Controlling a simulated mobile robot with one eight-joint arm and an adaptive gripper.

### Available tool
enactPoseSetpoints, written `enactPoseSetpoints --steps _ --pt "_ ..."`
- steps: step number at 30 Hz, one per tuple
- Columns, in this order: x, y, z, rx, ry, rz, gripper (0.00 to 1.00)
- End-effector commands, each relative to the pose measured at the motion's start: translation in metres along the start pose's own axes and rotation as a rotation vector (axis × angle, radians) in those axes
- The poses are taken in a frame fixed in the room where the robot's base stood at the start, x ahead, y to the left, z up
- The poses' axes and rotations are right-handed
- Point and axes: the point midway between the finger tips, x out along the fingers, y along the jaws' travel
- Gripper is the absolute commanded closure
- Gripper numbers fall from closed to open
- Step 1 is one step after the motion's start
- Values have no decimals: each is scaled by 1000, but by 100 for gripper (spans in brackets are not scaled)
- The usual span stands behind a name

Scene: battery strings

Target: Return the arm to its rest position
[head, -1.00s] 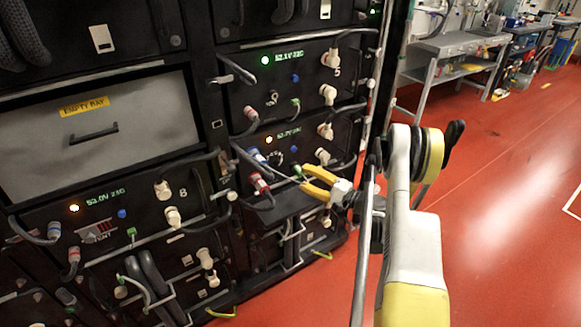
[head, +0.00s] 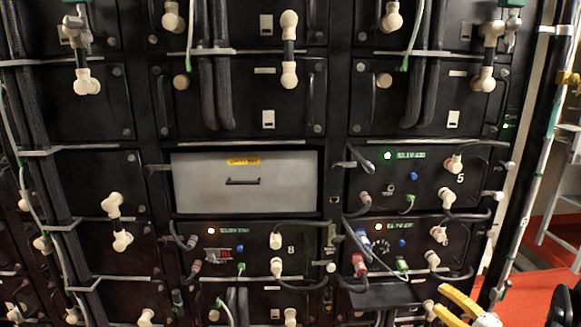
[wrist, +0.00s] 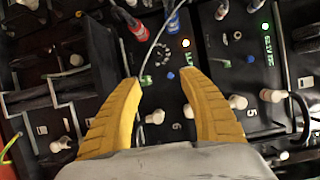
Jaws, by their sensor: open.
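My gripper (wrist: 160,82) shows in the wrist view with its two yellow fingers apart and nothing between them. The fingers point at the battery rack front. Beyond the fingertips are a module with an amber light (wrist: 186,43), a red connector (wrist: 135,40) and a blue connector (wrist: 173,22). The rest of the arm is mostly cut off by the frame's lower right corner.
The rack fills most of the head view, with cables and white connectors sticking out. To the right of the rack is open red floor (head: 535,290), with a grey bench frame (head: 562,190) beyond.

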Motion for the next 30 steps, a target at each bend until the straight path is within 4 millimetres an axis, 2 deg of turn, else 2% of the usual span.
enactPoseSetpoints --steps 1,7,11,14,18,23,26,30 --pt "8 -7 6 -10 -12 21 50" --pt "29 -32 26 -57 -41 115 50" --pt "42 -51 46 -100 -65 190 50" --pt "52 -70 69 -147 -91 263 50" --pt "59 -102 118 -251 -137 398 50" --pt "48 -133 181 -397 -192 550 50" --pt "30 -147 219 -498 -224 637 50" --pt "-4 -160 268 -651 -267 746 50"
